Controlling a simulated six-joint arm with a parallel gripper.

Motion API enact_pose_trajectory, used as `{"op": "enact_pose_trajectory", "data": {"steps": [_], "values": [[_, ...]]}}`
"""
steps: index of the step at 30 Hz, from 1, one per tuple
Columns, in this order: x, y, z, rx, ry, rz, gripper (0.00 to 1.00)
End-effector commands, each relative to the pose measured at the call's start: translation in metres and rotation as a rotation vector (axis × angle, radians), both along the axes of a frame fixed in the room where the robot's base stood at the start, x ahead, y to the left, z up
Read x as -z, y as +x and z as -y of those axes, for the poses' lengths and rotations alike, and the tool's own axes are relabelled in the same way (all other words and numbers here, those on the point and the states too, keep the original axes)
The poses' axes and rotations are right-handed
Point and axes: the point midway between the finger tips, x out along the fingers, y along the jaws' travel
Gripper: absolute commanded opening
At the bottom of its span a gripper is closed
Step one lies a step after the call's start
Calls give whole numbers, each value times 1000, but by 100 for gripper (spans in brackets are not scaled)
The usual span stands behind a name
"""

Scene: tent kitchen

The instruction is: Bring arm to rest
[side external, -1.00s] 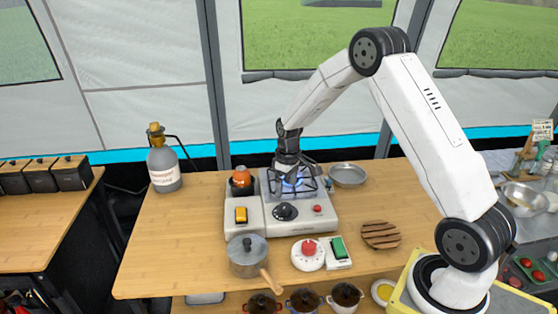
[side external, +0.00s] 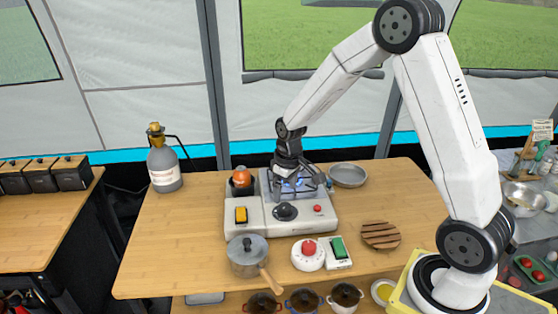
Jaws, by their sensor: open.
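My gripper (side external: 295,184) is open and points down over the burner of the camping stove (side external: 262,218). The stove is a pale unit with a dark knob, a yellow switch and a red button. A bluish glow shows at the burner, partly hidden behind my gripper. I see nothing held between the fingers, though they are small here. I cannot tell how far the fingertips are above the burner grate.
A saucepan (side external: 247,257), a red-knobbed timer (side external: 308,254), a green-topped box (side external: 338,250) and a slatted trivet (side external: 380,235) lie in front. A metal pan (side external: 348,175) is right of the stove, a gas bottle (side external: 163,165) left. The air above is open.

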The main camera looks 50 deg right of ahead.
Motion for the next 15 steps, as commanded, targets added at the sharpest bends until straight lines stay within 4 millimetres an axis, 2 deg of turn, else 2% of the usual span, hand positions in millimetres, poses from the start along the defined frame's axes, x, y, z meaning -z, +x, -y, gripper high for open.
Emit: {"op": "enact_pose_trajectory", "data": {"steps": [6,15], "values": [[-19,-41,-39,12,-16,56,95],[-31,-102,-79,31,-17,130,95]]}}
